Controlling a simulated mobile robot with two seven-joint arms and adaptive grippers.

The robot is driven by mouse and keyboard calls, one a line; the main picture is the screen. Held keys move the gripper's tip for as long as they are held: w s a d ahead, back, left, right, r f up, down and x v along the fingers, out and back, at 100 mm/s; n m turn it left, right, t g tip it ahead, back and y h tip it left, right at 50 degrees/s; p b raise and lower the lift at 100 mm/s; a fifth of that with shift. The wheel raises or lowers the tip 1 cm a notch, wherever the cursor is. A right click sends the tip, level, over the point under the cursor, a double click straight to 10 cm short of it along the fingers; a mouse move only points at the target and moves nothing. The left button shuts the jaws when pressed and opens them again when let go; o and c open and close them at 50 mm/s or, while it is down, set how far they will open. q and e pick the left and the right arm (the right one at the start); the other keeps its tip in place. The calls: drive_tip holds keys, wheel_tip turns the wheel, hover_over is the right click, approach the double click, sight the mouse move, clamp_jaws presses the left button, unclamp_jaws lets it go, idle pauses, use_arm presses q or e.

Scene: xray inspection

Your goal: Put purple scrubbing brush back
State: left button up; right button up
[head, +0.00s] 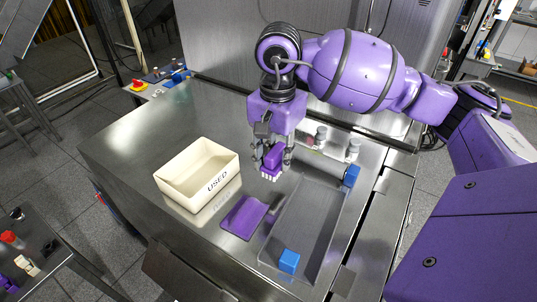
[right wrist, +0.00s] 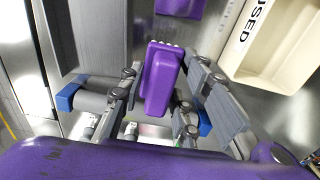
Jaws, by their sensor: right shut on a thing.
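My right gripper (head: 271,150) points down above the steel table and is shut on a purple scrubbing brush (head: 273,161) with white bristles facing down. In the right wrist view the brush (right wrist: 161,80) sits between the two grey fingers. In the head view it is held above the table, behind a flat purple piece (head: 243,215) that lies on the steel. That flat piece also shows at the top edge of the right wrist view (right wrist: 181,6). My left gripper is not in view.
A cream bin (head: 188,193) marked USED stands left of the brush. A shallow grey tray (head: 309,222) lies to the right, with a blue block (head: 289,261) at its near end. A grey roller with a blue end (head: 352,176) and small jars (head: 321,137) are behind.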

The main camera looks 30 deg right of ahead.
sight(274, 157)
drive_tip(key=shift+w+d+f, duration=0.2)
drive_tip(key=shift+w+f, duration=0.3)
drive_tip(key=shift+f, duration=0.15)
drive_tip(key=shift+w+d+f, duration=0.15)
drive_tip(key=shift+w+f, duration=0.35)
drive_tip(key=shift+f, duration=0.1)
drive_tip(key=shift+w+f, duration=0.1)
drive_tip(key=shift+f, duration=1.5)
drive_tip(key=shift+f, duration=0.2)
drive_tip(key=o, duration=1.1)
wheel_tip(274, 157, up, 12)
drive_tip(key=shift+r, duration=0.25)
